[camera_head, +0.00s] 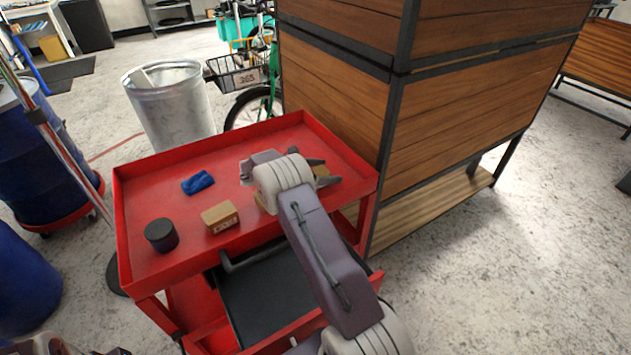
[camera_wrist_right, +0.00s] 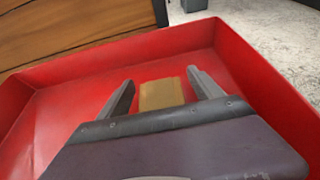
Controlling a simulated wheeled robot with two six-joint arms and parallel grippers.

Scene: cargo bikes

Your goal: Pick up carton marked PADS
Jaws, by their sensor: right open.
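A small brown carton (camera_wrist_right: 161,95) lies on the red cart top between the two fingers of my right gripper (camera_wrist_right: 161,80) in the right wrist view. No marking shows on it there. In the head view my right gripper (camera_head: 322,172) is open over the right end of the cart, and its wrist hides most of that carton. Another brown carton (camera_head: 220,217) with a printed label too small to read sits left of my right arm. Only a sliver of my left gripper (camera_head: 90,350) shows at the bottom left edge; its fingers cannot be made out.
The red cart (camera_head: 125,215) has a raised rim. A dark cylinder (camera_head: 161,235) and a blue cloth-like item (camera_head: 198,182) are on it. A wooden cabinet (camera_head: 335,95) stands close behind its right end. A metal bin (camera_head: 172,105) and a blue drum (camera_head: 40,160) stand nearby.

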